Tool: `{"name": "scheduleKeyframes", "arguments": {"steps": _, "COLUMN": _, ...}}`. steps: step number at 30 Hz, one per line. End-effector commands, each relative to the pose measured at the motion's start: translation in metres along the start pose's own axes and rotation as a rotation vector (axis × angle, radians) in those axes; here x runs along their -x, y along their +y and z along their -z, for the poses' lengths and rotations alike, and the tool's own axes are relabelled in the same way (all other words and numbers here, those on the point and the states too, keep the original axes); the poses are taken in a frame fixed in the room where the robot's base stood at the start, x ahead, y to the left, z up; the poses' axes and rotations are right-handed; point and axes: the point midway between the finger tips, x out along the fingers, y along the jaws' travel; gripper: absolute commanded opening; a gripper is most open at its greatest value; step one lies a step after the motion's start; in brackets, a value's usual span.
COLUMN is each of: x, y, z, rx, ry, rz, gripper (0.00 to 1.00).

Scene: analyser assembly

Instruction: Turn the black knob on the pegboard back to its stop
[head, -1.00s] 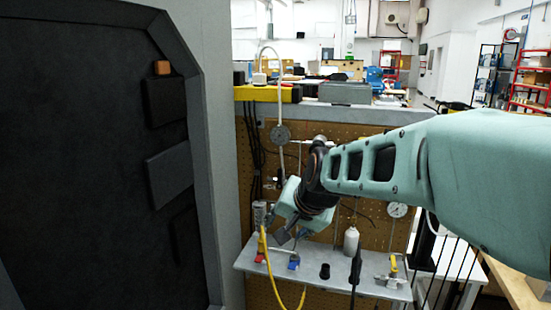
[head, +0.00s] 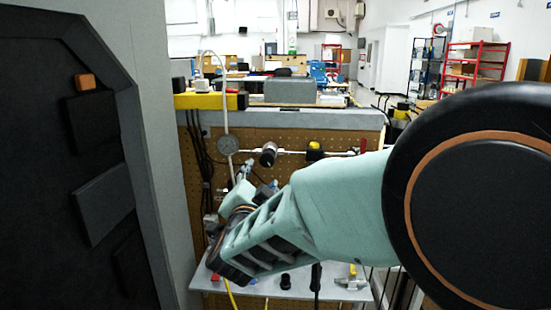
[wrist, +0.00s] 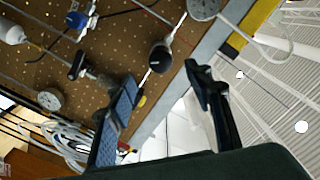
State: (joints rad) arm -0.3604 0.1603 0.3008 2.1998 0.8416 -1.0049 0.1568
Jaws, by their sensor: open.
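The black knob (head: 268,155) sits on a thin horizontal pipe on the upper part of the brown pegboard (head: 340,178). In the wrist view the black knob (wrist: 159,58) appears just beyond the fingertips, roughly between the two fingers. My gripper (wrist: 160,76) is open and empty, its two fingers spread apart with a gap to the knob. In the head view my gripper (head: 258,177) is below and slightly left of the knob, partly hidden by my own arm. I cannot tell the knob's turn angle.
A round gauge (head: 228,145) is left of the knob. A yellow-and-black fitting (head: 315,151) and a red handle (head: 363,146) are to its right. A grey shelf (head: 300,284) with small fittings lies below. A dark-panelled cabinet (head: 60,170) stands at left.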

Motion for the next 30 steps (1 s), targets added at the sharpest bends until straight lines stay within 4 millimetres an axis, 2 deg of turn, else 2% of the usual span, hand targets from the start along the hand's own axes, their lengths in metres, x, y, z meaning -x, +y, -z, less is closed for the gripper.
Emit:
{"name": "scheduleKeyframes", "arguments": {"steps": 5, "x": -0.01, "y": 0.001, "z": 0.004, "rx": -0.002, "ry": 0.016, "rz": -0.005, "gripper": 0.47}}
{"name": "scheduleKeyframes", "arguments": {"steps": 15, "x": -0.071, "y": 0.001, "z": 0.004, "rx": -0.002, "ry": 0.013, "rz": -0.004, "gripper": 0.47}}
{"name": "scheduleKeyframes", "arguments": {"steps": 21, "x": -0.098, "y": 0.001, "z": 0.005, "rx": -0.002, "ry": 0.014, "rz": -0.002, "gripper": 0.47}}
{"name": "scheduleKeyframes", "arguments": {"steps": 30, "x": -0.107, "y": 0.001, "z": 0.005, "rx": -0.002, "ry": 0.014, "rz": -0.001, "gripper": 0.47}}
